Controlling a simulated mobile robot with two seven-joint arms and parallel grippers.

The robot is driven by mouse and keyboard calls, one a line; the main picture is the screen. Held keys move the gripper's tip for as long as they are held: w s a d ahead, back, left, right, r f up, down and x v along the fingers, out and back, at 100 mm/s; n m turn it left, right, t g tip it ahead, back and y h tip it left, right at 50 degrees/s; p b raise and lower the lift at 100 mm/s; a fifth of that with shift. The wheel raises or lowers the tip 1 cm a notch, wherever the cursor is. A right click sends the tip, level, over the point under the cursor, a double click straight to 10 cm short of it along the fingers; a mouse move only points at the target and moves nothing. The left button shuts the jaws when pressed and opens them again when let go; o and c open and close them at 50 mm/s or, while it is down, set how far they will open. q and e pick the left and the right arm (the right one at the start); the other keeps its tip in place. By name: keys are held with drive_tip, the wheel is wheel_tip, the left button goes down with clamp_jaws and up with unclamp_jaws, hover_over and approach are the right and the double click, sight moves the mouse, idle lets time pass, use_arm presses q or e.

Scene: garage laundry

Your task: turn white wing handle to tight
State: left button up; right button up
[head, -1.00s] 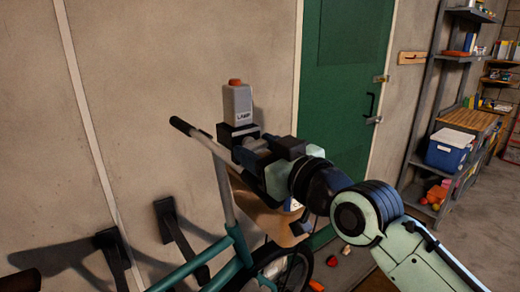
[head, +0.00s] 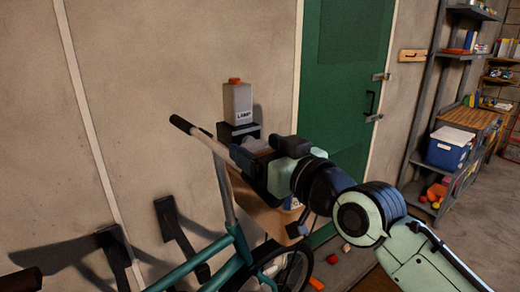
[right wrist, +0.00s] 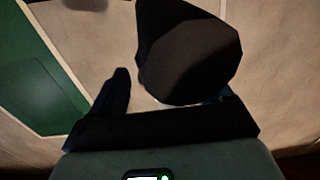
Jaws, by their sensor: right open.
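A grey lamp (head: 238,104) with an orange top and the word LAMP stands upright on a black mount (head: 238,132) at the bike's handlebar (head: 205,140). My right gripper (head: 250,152) is at the handlebar just below the lamp mount and covers part of it. In the right wrist view one dark finger (right wrist: 115,92) shows, and a large dark blunt piece (right wrist: 195,55) hides the other side. The jaws are open. I cannot clearly make out the white wing handle; a small pale patch shows between the finger and the dark piece. My left gripper is not in view.
The teal bike (head: 215,265) stands by a beige wall with two black brackets (head: 175,230). A green door (head: 345,90) is behind my right arm. Shelves with a blue-and-white cooler (head: 449,148) stand at the right. Small items lie on the floor below.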

drive_tip(key=b+v, duration=0.2)
drive_tip(key=v, duration=0.3)
drive_tip(key=shift+f+b, duration=0.15)
drive_tip(key=shift+b, duration=0.15)
drive_tip(key=b, duration=0.2)
approach(259, 150)
drive_tip(key=shift+v, duration=1.9)
